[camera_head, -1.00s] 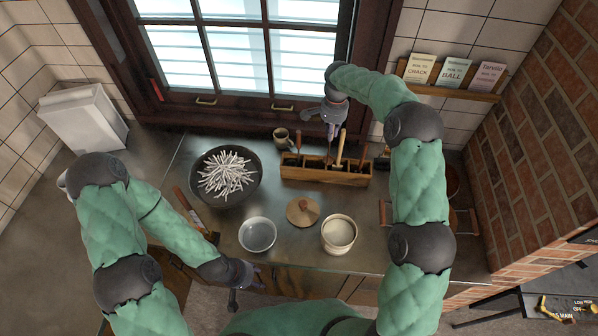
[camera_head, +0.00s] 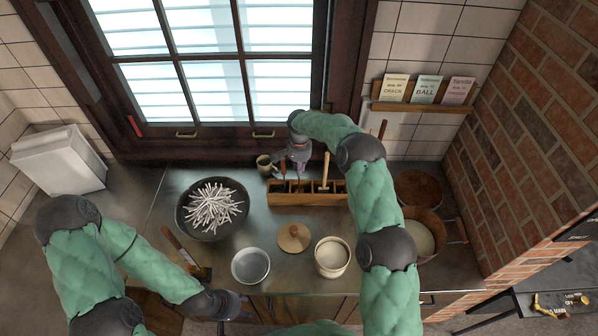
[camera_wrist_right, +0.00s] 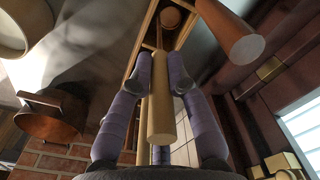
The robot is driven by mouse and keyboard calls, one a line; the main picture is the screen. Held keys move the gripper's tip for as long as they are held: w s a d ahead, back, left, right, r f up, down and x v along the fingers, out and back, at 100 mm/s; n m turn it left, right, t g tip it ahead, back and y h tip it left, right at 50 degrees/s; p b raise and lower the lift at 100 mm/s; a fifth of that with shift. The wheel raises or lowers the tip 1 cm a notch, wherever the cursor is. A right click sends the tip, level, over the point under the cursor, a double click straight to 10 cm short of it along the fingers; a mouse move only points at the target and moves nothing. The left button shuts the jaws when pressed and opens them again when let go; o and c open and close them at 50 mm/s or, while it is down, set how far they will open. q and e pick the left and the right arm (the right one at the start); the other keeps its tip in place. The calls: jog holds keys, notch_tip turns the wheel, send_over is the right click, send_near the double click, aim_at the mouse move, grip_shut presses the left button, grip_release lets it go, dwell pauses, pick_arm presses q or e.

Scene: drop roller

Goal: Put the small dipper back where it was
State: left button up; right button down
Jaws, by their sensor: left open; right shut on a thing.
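My right gripper (camera_head: 299,165) is above the left half of the wooden tool rack (camera_head: 300,199), fingers pointing down. In the right wrist view its purple fingers (camera_wrist_right: 158,75) are shut on a pale wooden handle (camera_wrist_right: 161,115), which I take as the small dipper's. The handle points back toward the camera. My left gripper (camera_head: 238,305) is open and empty at the counter's front edge.
A mallet (camera_head: 325,172) stands in the rack, and a reddish-brown handle (camera_wrist_right: 232,35) is close beside my right fingers. The black bowl of white sticks (camera_head: 186,222), white bowl (camera_head: 250,266), lid (camera_head: 294,237) and cream pot (camera_head: 332,257) are nearer.

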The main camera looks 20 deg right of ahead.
notch_tip(320, 180, down, 2)
jog(key=shift+d+f, duration=0.1)
jog(key=shift+f, duration=0.25)
jog(key=c, duration=1.2)
grip_release()
jog(key=shift+r, duration=0.45)
notch_tip(320, 180, up, 12)
jog(key=shift+s+f+b, duration=0.1)
jog(key=shift+f+b, duration=0.15)
jog(key=shift+b, duration=0.75)
